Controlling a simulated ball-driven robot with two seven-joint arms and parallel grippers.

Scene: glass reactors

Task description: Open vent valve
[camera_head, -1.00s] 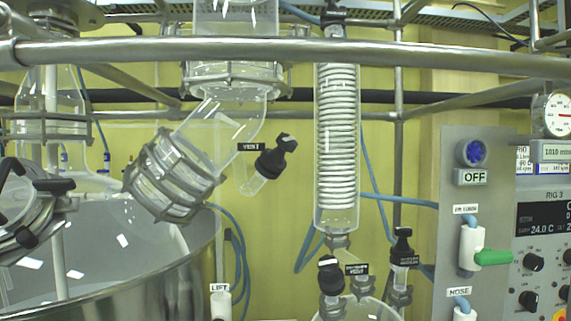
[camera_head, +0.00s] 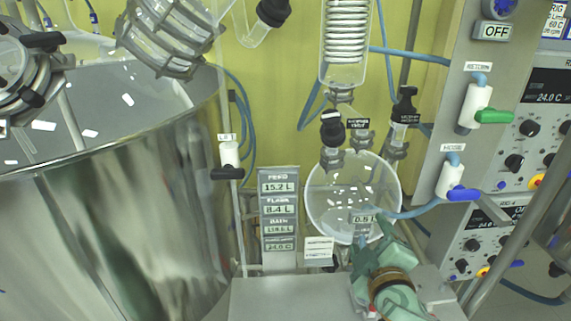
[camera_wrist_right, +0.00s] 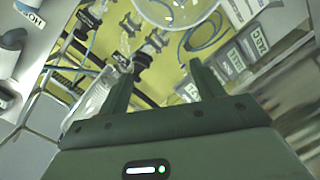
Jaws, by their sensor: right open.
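The vent valve is at the top edge of the head view, with a black knob (camera_head: 272,12) on a short, tilted clear glass stem (camera_head: 254,34). Its label is out of the picture now. My right gripper (camera_head: 371,240) is low in the head view, in front of the round glass flask (camera_head: 335,210), well below and to the right of the vent valve. In the right wrist view its two fingers (camera_wrist_right: 160,78) stand apart with nothing between them. I cannot make out the vent valve for certain there. My left gripper is not in view.
A large steel vessel (camera_head: 110,220) fills the left. A glass coil condenser (camera_head: 346,45) hangs above two black-knobbed valves (camera_head: 332,130) (camera_head: 404,108). A grey panel with a green-handled tap (camera_head: 478,105) and a blue-handled tap (camera_head: 452,182) stands at the right. A readout column (camera_head: 279,240) stands mid-view.

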